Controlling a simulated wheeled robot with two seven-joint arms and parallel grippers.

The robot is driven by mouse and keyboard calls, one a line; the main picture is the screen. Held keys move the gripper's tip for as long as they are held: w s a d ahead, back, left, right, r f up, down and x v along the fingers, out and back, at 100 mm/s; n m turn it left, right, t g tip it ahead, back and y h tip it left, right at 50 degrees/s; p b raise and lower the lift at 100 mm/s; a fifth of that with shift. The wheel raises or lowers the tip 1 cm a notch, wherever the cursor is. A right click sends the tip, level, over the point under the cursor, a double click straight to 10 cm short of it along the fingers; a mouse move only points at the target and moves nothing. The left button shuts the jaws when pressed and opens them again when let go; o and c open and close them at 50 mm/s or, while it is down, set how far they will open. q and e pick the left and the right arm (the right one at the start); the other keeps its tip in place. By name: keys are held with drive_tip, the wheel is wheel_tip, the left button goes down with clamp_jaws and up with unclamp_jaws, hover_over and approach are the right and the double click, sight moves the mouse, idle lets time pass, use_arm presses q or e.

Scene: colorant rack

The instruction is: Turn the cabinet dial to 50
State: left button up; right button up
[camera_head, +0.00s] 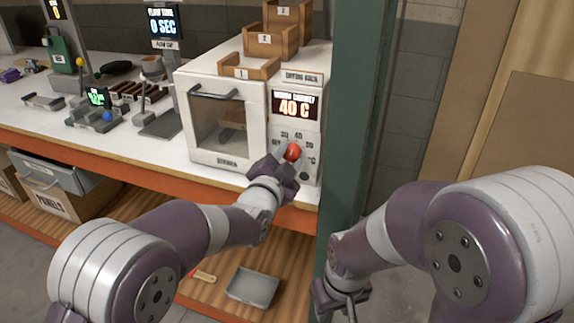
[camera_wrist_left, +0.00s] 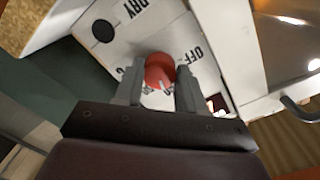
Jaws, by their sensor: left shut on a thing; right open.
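The white drying cabinet (camera_head: 230,130) stands on the workbench, with a display (camera_head: 296,105) on its right panel reading 40 C. Its red dial (camera_head: 292,152) sits below the display, with number marks around it. My left gripper (camera_head: 284,160) is at the panel and shut on the dial. In the left wrist view the red dial (camera_wrist_left: 160,70) sits between the two grey fingers of the left gripper (camera_wrist_left: 160,88), with a white pointer mark on it. Some marks around the dial are hidden by the fingers. My right gripper (camera_head: 342,296) is open, low and right of the bench, away from the cabinet.
A green post (camera_head: 355,110) stands just right of the cabinet. Numbered wooden boxes (camera_head: 250,67) sit on top of it. Scales and tools crowd the bench to the left. A grey tray (camera_head: 253,287) lies on the lower shelf.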

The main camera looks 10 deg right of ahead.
use_arm(q)
drive_tip(key=m+b, duration=0.1)
drive_tip(key=m, duration=0.2)
drive_tip(key=shift+m, duration=0.3)
drive_tip(key=shift+m+b, duration=0.35)
drive_tip(key=shift+m, duration=1.85)
drive_tip(key=o, duration=1.1)
drive_tip(key=shift+c, duration=0.2)
drive_tip(key=v, duration=1.2)
drive_tip(key=shift+s, duration=0.35)
